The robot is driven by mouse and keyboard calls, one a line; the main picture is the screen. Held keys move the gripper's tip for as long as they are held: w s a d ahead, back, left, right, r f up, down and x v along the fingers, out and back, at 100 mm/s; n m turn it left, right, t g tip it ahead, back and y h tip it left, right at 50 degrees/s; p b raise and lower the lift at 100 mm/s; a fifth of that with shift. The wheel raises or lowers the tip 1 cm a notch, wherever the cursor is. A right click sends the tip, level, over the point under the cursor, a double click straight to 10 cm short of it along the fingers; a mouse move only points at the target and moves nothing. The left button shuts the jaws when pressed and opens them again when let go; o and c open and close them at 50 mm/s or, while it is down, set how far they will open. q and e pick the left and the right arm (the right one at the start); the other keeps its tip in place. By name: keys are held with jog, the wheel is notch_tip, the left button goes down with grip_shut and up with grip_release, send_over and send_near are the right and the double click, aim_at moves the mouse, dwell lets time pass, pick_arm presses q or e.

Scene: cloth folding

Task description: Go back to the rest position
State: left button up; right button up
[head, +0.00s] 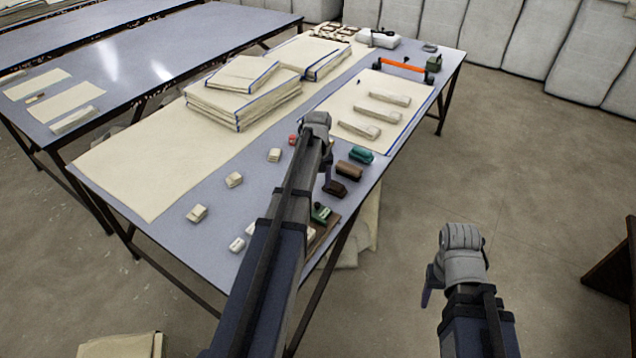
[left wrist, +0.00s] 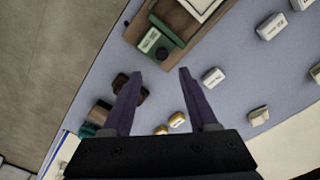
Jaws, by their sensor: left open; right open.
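My left gripper (head: 327,178) is over the front right part of the grey-blue table (head: 265,205). In the left wrist view its two dark fingers (left wrist: 160,76) are spread, with nothing between them. My right gripper (head: 427,292) hangs over the floor, to the right of the table and clear of it; its fingers are seen edge-on and nothing shows in them. A cream cloth (head: 150,165) lies flat along the table's left side. My left arm hides part of the table's front.
Dark brown and teal blocks (head: 361,155) lie by my left gripper. A green device on a wooden board (left wrist: 160,45) is below it. Small pale blocks (head: 234,180) are scattered leftward. A second table (head: 120,60) stands left. Open floor (head: 500,180) lies right.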

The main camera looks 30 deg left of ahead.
dwell(0.4)
pick_arm(q)
jog(key=s+d+m, duration=0.4)
jog(key=s+d, duration=0.3)
jog(key=d, duration=0.3)
jog(key=s+d+m, duration=0.4)
jog(key=s+d, duration=0.3)
jog(key=d, duration=0.3)
jog(key=s+d+r+m+y, duration=0.1)
jog(key=s+d+m, duration=0.2)
jog(key=s+d, duration=0.4)
jog(key=d, duration=0.3)
jog(key=shift+d+m+p, duration=0.3)
jog(key=shift+m+p, duration=0.1)
